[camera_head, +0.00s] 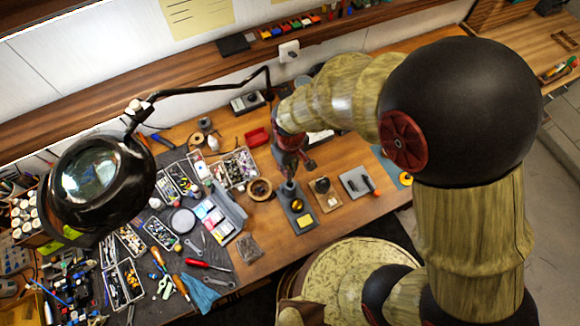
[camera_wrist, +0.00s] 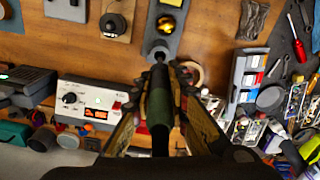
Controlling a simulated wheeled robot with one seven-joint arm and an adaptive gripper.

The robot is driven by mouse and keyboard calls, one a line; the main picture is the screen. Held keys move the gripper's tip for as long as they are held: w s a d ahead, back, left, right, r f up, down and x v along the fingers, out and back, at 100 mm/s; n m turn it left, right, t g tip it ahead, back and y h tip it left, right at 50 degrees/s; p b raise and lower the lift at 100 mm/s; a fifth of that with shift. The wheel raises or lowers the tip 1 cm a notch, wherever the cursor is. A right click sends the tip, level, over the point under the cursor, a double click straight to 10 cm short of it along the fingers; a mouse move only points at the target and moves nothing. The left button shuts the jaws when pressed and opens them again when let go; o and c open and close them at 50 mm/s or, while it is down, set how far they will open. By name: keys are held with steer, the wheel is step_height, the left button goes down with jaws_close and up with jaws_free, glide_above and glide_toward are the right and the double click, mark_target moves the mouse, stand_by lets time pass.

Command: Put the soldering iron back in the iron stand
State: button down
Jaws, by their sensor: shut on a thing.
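My gripper (camera_head: 290,163) is shut on the soldering iron, above the bench. In the wrist view the iron's dark green handle (camera_wrist: 159,108) lies between the two fingers (camera_wrist: 158,105), its front end pointing up the picture. The iron stand (camera_head: 297,207) is a dark grey base with a yellow pad, directly below my gripper in the head view. In the wrist view the stand (camera_wrist: 176,14) is at top centre, and the iron's front end overlaps its near part. I cannot tell whether the tip is inside the holder. In the head view my gripper mostly hides the iron.
A wooden block with a dark round piece (camera_head: 323,193) stands close right of the stand. A solder spool (camera_head: 260,189) is close left. A white station with a dial (camera_wrist: 92,103) shows in the wrist view. Parts trays (camera_head: 235,168) crowd the left. Bare bench lies in front.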

steer(key=shift+f+b, duration=3.15)
steer(key=shift+f, duration=1.35)
steer(key=c, duration=1.6)
jaws_free()
steer(key=shift+c, duration=0.2)
steer(key=shift+o, duration=1.1)
steer(key=shift+o, duration=0.9)
steer(key=shift+r, duration=0.1)
steer(key=shift+r+p, duration=3.05)
steer(key=shift+r, duration=1.35)
